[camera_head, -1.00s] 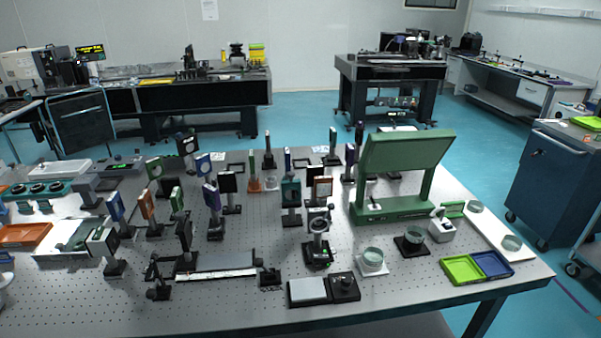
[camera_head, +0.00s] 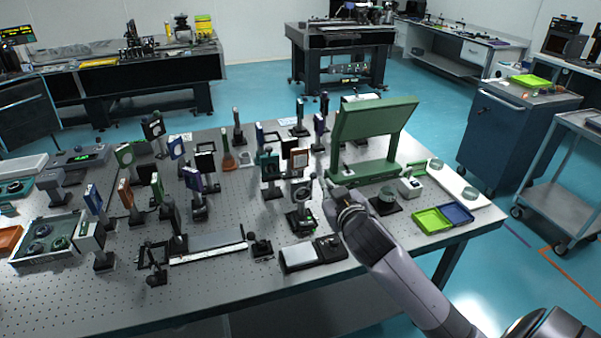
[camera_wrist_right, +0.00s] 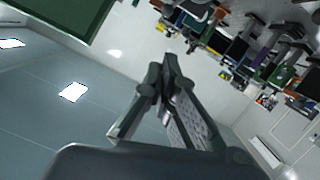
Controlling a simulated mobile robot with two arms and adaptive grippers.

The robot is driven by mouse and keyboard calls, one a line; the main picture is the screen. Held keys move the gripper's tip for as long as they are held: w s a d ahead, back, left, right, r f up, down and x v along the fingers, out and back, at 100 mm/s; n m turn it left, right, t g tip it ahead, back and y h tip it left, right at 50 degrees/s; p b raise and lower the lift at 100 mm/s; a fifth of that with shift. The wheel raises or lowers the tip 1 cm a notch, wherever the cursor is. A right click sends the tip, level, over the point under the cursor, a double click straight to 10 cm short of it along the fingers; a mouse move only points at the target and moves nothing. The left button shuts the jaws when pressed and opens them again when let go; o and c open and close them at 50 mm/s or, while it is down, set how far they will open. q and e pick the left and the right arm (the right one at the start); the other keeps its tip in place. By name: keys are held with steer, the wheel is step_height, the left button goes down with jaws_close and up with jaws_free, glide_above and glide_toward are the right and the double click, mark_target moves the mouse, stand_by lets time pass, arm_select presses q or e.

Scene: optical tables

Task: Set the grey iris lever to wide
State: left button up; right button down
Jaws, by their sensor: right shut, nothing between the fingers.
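A dark round iris mount (camera_head: 302,194) stands on a post on the table, in front of the orange-framed mount, in the head view. Its grey lever is too small to make out, so its setting cannot be told. My right gripper (camera_head: 328,186) is just to the right of the iris mount, its fingers partly lost against the background. In the wrist view the right gripper (camera_wrist_right: 166,72) is shut and empty, and no iris is clearly seen. Whether it touches the lever cannot be told. My left gripper is out of view.
A large green board on a stand (camera_head: 372,128) rises behind and right of my gripper. A black-and-grey block (camera_head: 314,254) lies in front of the iris. Several post-mounted optics crowd the left and back. Green and blue trays (camera_head: 433,220) sit at the right edge.

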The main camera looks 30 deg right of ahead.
steer(key=r, duration=0.1)
steer(key=p, duration=0.4)
glide_above(310, 181)
steer(key=s, duration=0.3)
steer(key=shift+a+f, duration=0.15)
steer(key=shift+f, duration=2.55)
